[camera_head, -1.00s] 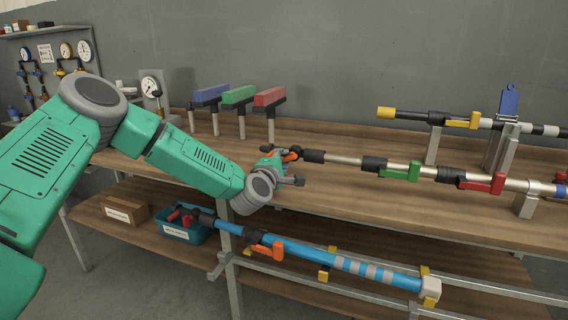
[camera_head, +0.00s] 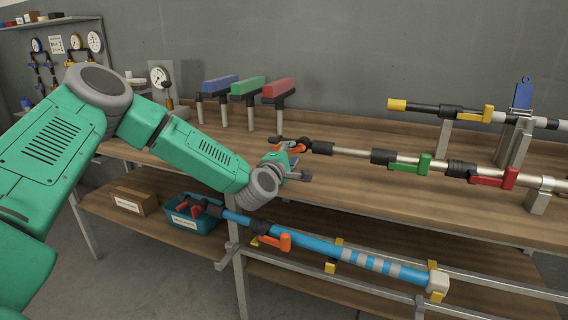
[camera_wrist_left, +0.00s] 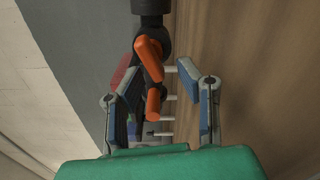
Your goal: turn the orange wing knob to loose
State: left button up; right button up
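The orange wing knob (camera_head: 291,148) is at the left end of a silver pole (camera_head: 350,153) held above the workbench. In the left wrist view its two orange wings (camera_wrist_left: 150,54) show on a black fitting. My left gripper (camera_head: 283,157) is at the knob. In the left wrist view the gripper (camera_wrist_left: 163,75) is open, with one blue-padded finger on each side of the knob. The right finger stands clear of it; whether the left one touches cannot be told. My right gripper is not in view.
Green (camera_head: 425,163) and red (camera_head: 497,178) clamps sit further along the pole. Blue, green and red blocks (camera_head: 278,88) stand on posts behind. A blue pole (camera_head: 315,249) with an orange lever lies lower, near a teal bin (camera_head: 190,222). The bench top (camera_head: 370,205) is mostly clear.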

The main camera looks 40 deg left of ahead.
pick_arm(q)
jog(key=v, duration=1)
jog(key=shift+s, duration=0.25)
jog(key=shift+d+f, duration=0.1)
jog(key=w+b, duration=0.3)
jog(key=w, duration=0.1)
jog(key=w+a+n+b, duration=0.1)
jog(key=w+b, duration=0.3)
jog(key=w+n+b, duration=0.1)
jog(key=w+b, duration=0.3)
jog(key=shift+a+r, duration=0.15)
jog(key=shift+r, duration=0.25)
